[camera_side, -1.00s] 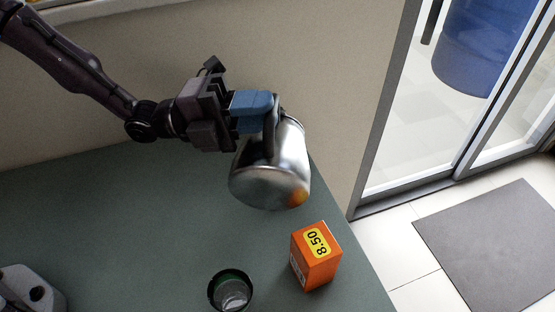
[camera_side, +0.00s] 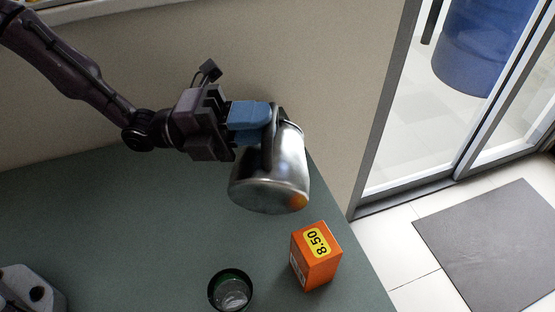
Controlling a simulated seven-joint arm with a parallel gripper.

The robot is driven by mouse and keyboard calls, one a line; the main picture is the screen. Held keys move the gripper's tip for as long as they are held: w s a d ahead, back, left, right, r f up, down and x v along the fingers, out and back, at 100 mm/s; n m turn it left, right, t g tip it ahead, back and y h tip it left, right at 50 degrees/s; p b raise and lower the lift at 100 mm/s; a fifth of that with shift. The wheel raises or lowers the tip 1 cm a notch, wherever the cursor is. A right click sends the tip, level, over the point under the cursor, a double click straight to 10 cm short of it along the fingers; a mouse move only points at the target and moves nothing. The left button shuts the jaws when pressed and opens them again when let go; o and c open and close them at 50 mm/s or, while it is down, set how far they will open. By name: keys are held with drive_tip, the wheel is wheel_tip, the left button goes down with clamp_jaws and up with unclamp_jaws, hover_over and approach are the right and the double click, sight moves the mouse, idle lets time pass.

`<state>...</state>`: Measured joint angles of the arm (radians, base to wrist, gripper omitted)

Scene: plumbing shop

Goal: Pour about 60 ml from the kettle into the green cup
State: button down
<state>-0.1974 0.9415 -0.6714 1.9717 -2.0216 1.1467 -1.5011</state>
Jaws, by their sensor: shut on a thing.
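The kettle (camera_side: 282,178) is a shiny metal vessel with a dark handle. It is held in the air above the table, slightly tilted, and an orange reflection shows on its lower right side. My gripper (camera_side: 262,118), with blue fingers, is shut on the kettle's handle. The green cup (camera_side: 231,290) stands upright on the table at the bottom of the view, below and left of the kettle. Its rim is dark, its inside shows green, and something pale or clear shows at its bottom. The kettle's spout cannot be made out, and no stream is visible.
An orange box (camera_side: 316,256) marked 8.50 stands on the green table (camera_side: 130,220), right of the cup and below the kettle. A grey device (camera_side: 30,290) sits at the lower left corner. The table's right edge is close to the box. A wall rises behind.

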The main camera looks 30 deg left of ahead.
sight(254, 166)
drive_tip(key=s, duration=0.1)
drive_tip(key=s+m, duration=0.1)
drive_tip(key=s+d+f, duration=0.1)
drive_tip(key=shift+m+g, duration=0.3)
drive_tip(key=shift+m, duration=0.1)
drive_tip(key=shift+s+d+f+m+g, duration=0.1)
drive_tip(key=shift+s+d+m+g, duration=0.1)
drive_tip(key=shift+s+m, duration=0.45)
drive_tip(key=shift+s+d+r+m+g, duration=0.1)
drive_tip(key=shift+s+d+m+g, duration=0.15)
drive_tip(key=shift+s+m, duration=0.35)
drive_tip(key=shift+s+d+f+m+g, duration=0.15)
drive_tip(key=shift+s+m, duration=0.25)
drive_tip(key=shift+m, duration=0.45)
drive_tip(key=s+d+f+m+g+y, duration=0.1)
drive_tip(key=s+d+f+m, duration=0.2)
drive_tip(key=s+f+m, duration=0.4)
drive_tip(key=shift+s+d+m+g, duration=0.25)
drive_tip(key=shift+s+m, duration=0.75)
drive_tip(key=shift+m, duration=1.3)
